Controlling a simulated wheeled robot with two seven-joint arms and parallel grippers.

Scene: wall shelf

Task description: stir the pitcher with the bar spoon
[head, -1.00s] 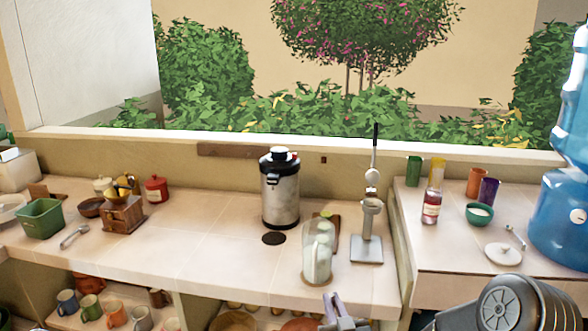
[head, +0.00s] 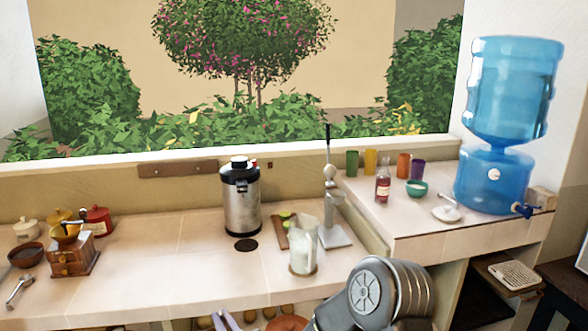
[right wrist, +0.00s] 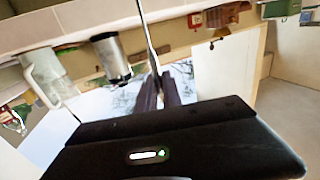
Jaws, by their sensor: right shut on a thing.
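The pitcher (head: 303,250) is clear glass with whitish contents. It stands upright near the front edge of the counter in the head view, and appears at the left of the right wrist view (right wrist: 45,75). My right gripper (head: 226,320) shows only its finger tips at the bottom edge of the head view, left of the pitcher and apart from it. In the right wrist view it (right wrist: 163,88) is shut on the bar spoon (right wrist: 148,35), a thin metal rod running out of the top of the picture. The spoon's ends are hidden. My left gripper is not in view.
A steel airpot (head: 241,200) stands behind the pitcher, and a lever press (head: 332,215) to its right. A board with limes (head: 283,232) lies close behind. A grinder (head: 73,253) and scoop (head: 18,288) are at left. The counter between grinder and airpot is clear.

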